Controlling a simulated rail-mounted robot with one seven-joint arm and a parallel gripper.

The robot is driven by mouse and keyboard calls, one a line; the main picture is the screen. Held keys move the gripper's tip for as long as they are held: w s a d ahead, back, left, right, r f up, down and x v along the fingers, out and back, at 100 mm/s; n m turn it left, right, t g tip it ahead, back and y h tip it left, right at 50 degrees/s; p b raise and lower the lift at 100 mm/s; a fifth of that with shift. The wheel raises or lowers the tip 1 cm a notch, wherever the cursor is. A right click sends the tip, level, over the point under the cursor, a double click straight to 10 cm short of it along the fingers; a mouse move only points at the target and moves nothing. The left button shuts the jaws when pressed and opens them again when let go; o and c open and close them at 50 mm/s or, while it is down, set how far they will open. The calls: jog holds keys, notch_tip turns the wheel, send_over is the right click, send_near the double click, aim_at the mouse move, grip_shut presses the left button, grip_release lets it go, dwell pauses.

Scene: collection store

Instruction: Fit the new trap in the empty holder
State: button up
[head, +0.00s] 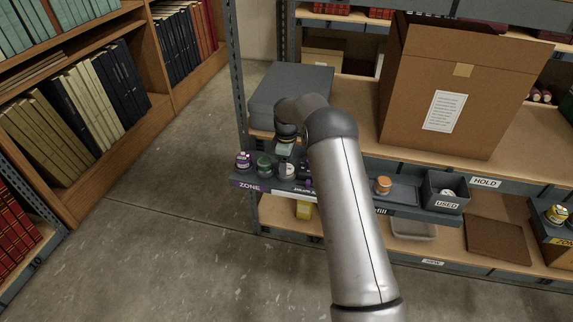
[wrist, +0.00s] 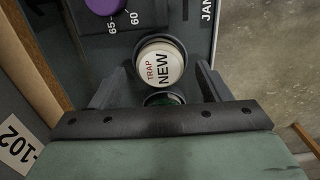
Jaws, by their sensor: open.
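The new trap (wrist: 162,70), a round white cap marked "TRAP NEW", sits upright in a dark round ring in the wrist view. In the head view a white-topped jar (head: 287,170), which looks like the same trap, stands in the grey strip on the shelf front, just below my gripper (head: 285,150). My gripper is open in the wrist view (wrist: 162,72), with one finger on each side of the trap. I cannot tell whether the fingers touch it. A dark green round thing (wrist: 163,99) is partly hidden behind the gripper bar. I cannot make out which holder is empty.
A purple-topped jar (head: 243,160) and a green jar (head: 264,166) stand left of the white one. Right of my arm are an orange-topped jar (head: 383,186) and a "USED" bin (head: 445,191). A grey box (head: 290,88) and large carton (head: 440,110) stand behind.

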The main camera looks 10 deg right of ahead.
notch_tip(320, 180, up, 11)
jog(key=s+r+m, duration=0.4)
jog(key=s+r, duration=0.4)
jog(key=s, duration=0.4)
jog(key=s+f+m, duration=0.1)
jog(key=s+m, duration=0.8)
jog(key=s, duration=2.4)
notch_tip(320, 180, up, 9)
jog(key=a+p, duration=0.1)
jog(key=p, duration=0.8)
jog(key=shift+s, duration=0.15)
